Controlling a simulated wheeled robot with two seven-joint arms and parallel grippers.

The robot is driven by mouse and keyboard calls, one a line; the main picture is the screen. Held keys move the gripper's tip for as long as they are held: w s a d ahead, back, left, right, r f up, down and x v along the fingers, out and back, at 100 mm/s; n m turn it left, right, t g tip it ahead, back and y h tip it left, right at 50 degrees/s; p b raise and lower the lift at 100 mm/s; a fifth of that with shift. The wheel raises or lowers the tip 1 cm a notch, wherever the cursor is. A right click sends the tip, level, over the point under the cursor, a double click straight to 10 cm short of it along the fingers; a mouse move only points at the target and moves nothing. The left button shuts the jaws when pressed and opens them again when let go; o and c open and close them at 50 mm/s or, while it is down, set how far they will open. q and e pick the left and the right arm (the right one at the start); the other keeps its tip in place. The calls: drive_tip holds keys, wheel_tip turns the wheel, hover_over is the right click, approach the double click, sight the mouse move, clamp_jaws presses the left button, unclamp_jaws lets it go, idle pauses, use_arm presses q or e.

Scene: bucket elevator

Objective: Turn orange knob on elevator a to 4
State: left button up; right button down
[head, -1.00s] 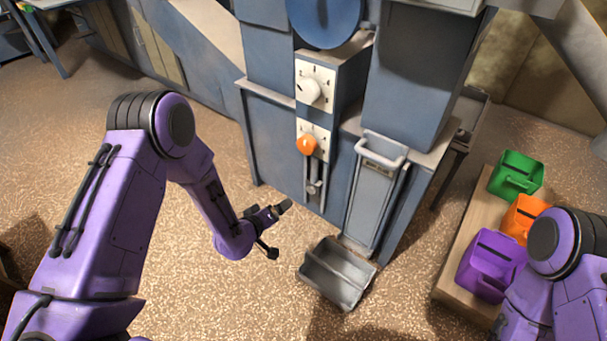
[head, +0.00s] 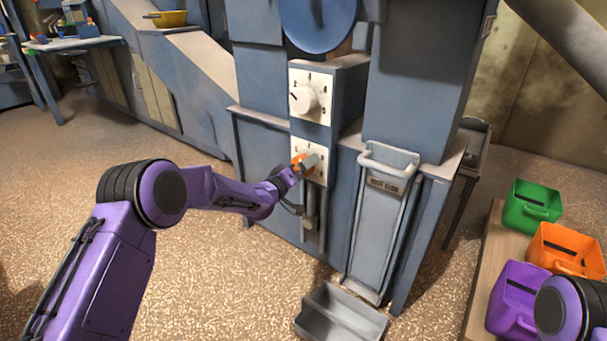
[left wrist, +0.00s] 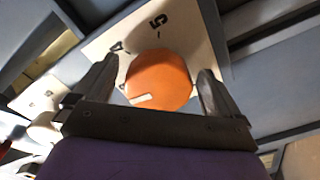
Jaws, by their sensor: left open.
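The orange knob (head: 298,160) sits on the lower white dial plate (head: 318,174) of the blue elevator. In the head view the gripper partly hides the knob and dial numbers. My right gripper is out of view.
A white knob (head: 304,98) on its own dial is just above. A grey handle (head: 388,158) and panel stand to the right, with a grey bucket (head: 340,315) on the floor below. Green (head: 532,205), orange (head: 566,248) and purple (head: 517,300) bins stand at the right.

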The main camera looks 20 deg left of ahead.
use_arm(q)
drive_tip(key=shift+w+d, duration=0.15)
drive_tip(key=shift+w, duration=0.15)
drive_tip(key=shift+c, duration=0.4)
drive_tip(key=c, duration=0.9)
